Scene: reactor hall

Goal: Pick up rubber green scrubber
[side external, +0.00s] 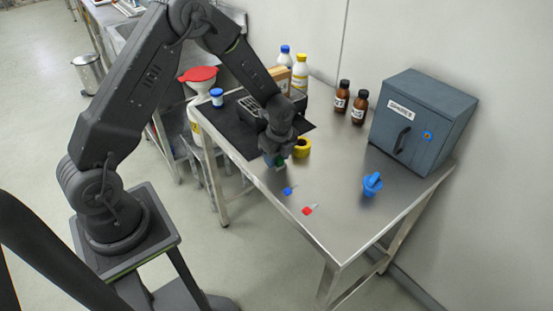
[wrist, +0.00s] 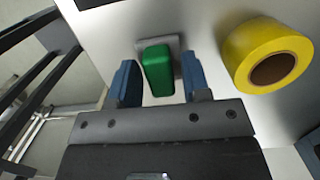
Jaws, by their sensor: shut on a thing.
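The green scrubber (wrist: 157,72) is a small rounded green block between the two blue fingers of my gripper (wrist: 160,80) in the wrist view. A flat grey piece (wrist: 173,44) shows just behind it. My gripper is shut on the scrubber. In the side view my gripper (side external: 274,158) points down at the left front edge of the steel table (side external: 335,215). Only a sliver of green shows there, and most of the scrubber is hidden. I cannot tell whether it touches the table.
A yellow tape roll (side external: 302,147) stands close beside my gripper, and it also shows in the wrist view (wrist: 240,60). A blue tag (side external: 289,190), red tag (side external: 307,210) and blue item (side external: 372,184) lie nearer the front. Brown bottles (side external: 359,106) and a grey cabinet (side external: 420,120) stand behind.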

